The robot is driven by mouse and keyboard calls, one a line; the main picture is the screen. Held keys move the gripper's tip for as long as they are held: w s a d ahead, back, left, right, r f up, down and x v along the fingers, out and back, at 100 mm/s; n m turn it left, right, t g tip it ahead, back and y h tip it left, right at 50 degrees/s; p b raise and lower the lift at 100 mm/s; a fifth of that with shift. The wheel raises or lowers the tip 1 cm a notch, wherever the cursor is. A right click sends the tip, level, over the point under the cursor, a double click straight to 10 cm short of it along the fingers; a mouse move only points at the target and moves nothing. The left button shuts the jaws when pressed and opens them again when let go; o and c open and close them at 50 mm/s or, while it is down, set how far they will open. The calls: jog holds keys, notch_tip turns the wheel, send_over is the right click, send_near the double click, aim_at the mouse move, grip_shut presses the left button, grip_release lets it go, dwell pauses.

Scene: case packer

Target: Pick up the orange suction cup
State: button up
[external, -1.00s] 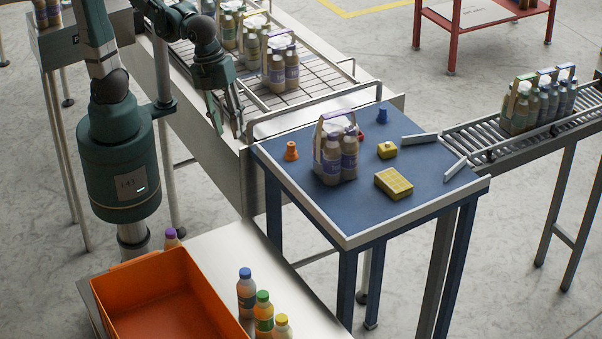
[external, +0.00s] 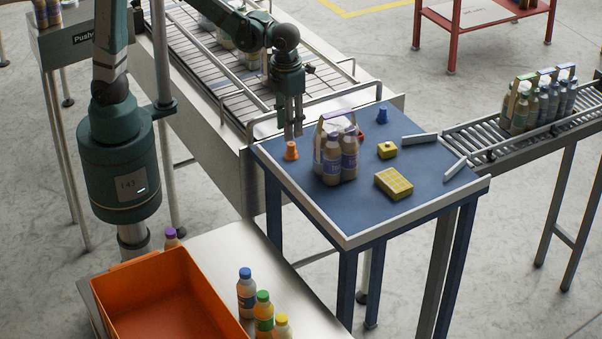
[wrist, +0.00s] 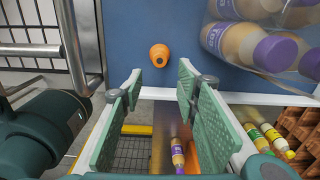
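The orange suction cup (external: 291,151) stands on the blue table (external: 335,217) near its left edge, left of a bottle carrier. In the wrist view the orange suction cup (wrist: 159,55) shows from above, ahead of the fingertips and roughly centred between them. My gripper (external: 293,134) points down just above the cup in the external view. In the wrist view my gripper (wrist: 160,82) is open, with its two green pads apart and nothing between them.
A bottle carrier (external: 338,160) stands close to the right of the cup. A yellow block (external: 394,184), a smaller yellow piece (external: 387,150) and a blue piece (external: 382,114) are on the table. A metal rail (external: 315,107) runs along the conveyor end behind the cup.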

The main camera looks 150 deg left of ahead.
aim_at(291, 144)
jog(key=shift+s+a+f, duration=0.1)
jog(key=shift+a+f, duration=0.05)
jog(key=shift+a, duration=0.2)
jog(key=shift+f, duration=1.3)
jog(key=shift+a+f+p, duration=0.15)
jog(key=shift+f+p, duration=0.1)
jog(key=shift+f, duration=1.05)
jog(key=shift+a+f+p, duration=0.1)
jog(key=shift+f+p, duration=0.1)
jog(key=shift+f, duration=1.1)
jog(key=c, duration=0.9)
